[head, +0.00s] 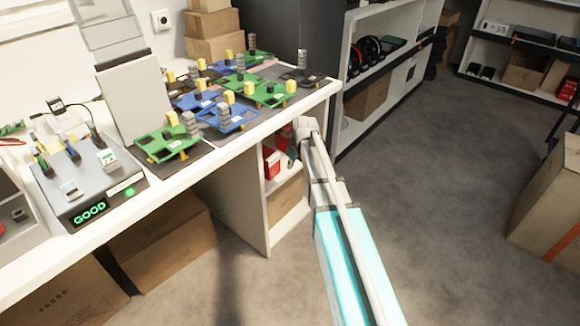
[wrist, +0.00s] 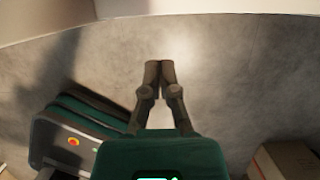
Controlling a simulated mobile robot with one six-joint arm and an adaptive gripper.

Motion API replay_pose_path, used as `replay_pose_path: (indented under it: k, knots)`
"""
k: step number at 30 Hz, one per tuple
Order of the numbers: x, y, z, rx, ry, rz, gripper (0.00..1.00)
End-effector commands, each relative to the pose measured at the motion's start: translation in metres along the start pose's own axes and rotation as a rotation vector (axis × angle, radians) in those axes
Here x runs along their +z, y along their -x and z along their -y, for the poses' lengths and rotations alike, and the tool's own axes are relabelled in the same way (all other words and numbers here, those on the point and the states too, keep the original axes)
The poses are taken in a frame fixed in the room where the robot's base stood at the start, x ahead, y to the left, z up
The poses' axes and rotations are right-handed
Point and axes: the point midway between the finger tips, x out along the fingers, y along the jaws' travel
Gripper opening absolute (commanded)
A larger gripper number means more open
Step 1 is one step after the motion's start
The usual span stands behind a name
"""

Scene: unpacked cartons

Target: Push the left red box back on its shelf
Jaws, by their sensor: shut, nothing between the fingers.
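A red box (head: 271,163) with a pale label stands on the shelf under the right end of the white workbench, seen in the head view. It is just left of my gripper. My arm and gripper hide part of the shelf, so I cannot tell clearly what other red boxes stand there. My gripper (head: 291,157) is at the shelf opening, small and partly hidden by my wrist. In the wrist view my gripper (wrist: 160,68) has its two fingers together with nothing between them, above grey floor. No red box shows in the wrist view.
The workbench (head: 215,150) carries several green and blue circuit boards. A cardboard box (head: 287,201) sits on the compartment below the red box. Cartons (head: 160,245) stand under the bench. Another carton (head: 548,205) stands at right. The floor (head: 430,180) between is clear.

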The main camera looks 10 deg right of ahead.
Motion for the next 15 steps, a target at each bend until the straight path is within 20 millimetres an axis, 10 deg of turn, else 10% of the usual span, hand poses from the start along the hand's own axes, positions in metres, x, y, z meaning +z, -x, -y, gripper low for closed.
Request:
replay_pose_path:
  k: [15]
  knots:
    - [-0.001,-0.043,0.001,-0.001,0.000,0.000,0.00]
